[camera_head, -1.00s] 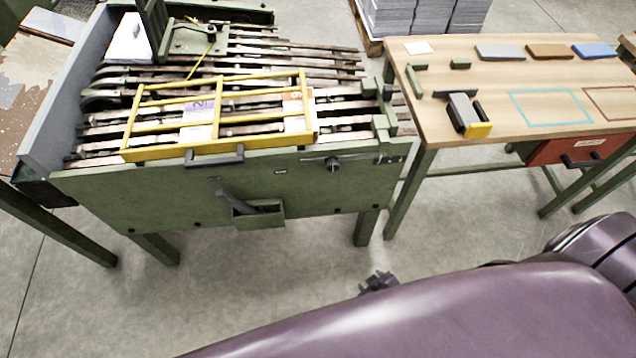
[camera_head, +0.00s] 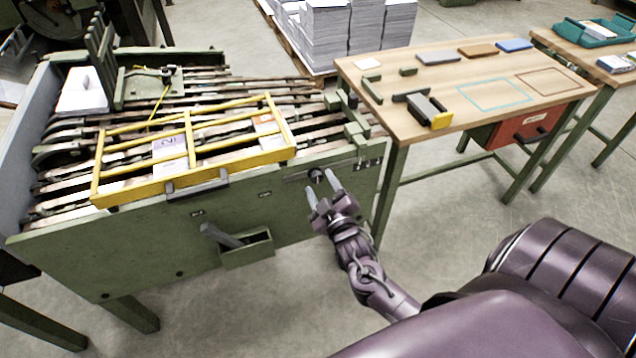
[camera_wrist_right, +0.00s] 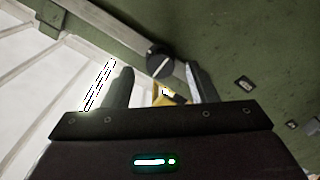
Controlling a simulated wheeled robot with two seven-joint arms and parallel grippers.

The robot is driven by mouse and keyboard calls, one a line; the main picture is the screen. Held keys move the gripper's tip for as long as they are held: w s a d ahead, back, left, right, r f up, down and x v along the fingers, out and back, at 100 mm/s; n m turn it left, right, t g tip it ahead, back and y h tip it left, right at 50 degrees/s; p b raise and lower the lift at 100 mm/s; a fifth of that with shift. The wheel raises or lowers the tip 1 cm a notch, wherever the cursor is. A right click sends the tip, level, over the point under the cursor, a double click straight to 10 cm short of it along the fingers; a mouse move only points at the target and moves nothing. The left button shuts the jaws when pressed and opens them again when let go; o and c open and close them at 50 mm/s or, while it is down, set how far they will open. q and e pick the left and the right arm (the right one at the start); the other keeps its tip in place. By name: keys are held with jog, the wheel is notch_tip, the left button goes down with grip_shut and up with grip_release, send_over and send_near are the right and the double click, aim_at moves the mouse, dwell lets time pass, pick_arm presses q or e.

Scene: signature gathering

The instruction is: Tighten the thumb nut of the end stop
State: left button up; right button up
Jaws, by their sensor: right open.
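The thumb nut (camera_head: 316,174) is a dark round knob on the front of the green machine, near its upper right corner. In the right wrist view the knob (camera_wrist_right: 160,63) shows with a pale line across its face, ahead of and between the fingers. My right gripper (camera_head: 322,187) is open and empty, with its fingertips pointing up toward the knob. It appears apart from the knob, though the remaining gap is hard to judge. The rail (camera_head: 297,178) beside the knob runs along the machine's front. My left gripper is out of view.
A yellow guard frame (camera_head: 190,153) covers the machine's bars. An open green box (camera_head: 247,250) with a grey handle is on the front panel, left of my gripper. A wooden bench (camera_head: 420,68) stands close at right. The floor between is clear.

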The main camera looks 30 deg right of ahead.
jog(key=shift+x, duration=1)
jog(key=shift+c, duration=0.4)
jog(key=c, duration=0.9)
